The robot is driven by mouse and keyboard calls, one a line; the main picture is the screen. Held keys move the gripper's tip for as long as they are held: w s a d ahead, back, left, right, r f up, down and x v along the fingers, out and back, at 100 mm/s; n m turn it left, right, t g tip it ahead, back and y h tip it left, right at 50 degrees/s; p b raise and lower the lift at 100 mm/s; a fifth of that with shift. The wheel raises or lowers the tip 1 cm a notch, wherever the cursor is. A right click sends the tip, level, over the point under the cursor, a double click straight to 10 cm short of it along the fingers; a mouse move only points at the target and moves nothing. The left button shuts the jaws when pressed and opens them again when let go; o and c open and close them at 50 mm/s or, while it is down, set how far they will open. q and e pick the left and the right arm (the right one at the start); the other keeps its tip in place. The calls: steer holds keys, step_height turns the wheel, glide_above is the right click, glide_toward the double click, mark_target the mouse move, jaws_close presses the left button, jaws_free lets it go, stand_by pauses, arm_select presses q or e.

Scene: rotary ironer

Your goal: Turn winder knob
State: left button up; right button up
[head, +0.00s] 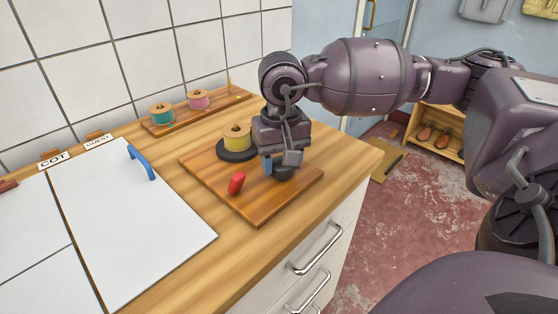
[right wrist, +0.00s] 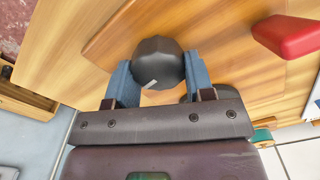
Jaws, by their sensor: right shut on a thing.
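The winder knob is a dark, faceted knob with a pale mark, seen in the right wrist view (right wrist: 158,60). It sits on the wooden winder board (head: 260,212). My right gripper (head: 281,165) points down over it, with a blue finger on each side, shut on the knob. In the head view the gripper hides most of the knob. A yellow spool (head: 237,138) stands on a black disc (head: 236,155) left of the gripper. A red handle-like piece (head: 237,183) stands on the same board; it also shows in the right wrist view (right wrist: 290,36). My left gripper is out of view.
A white panel with a blue handle (head: 142,161) lies to the left on the counter. A rack with a teal spool (head: 161,113) and a pink spool (head: 198,99) stands along the tiled wall. Drawers with metal handles (head: 316,250) are below the counter's front edge.

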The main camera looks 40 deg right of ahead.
steer(key=shift+r, duration=0.1)
stand_by(0.4)
steer(key=o, duration=0.9)
step_height(320, 180, up, 10)
steer(key=shift+f+p, duration=0.2)
steer(key=shift+p, duration=0.5)
steer(key=shift+r, duration=0.6)
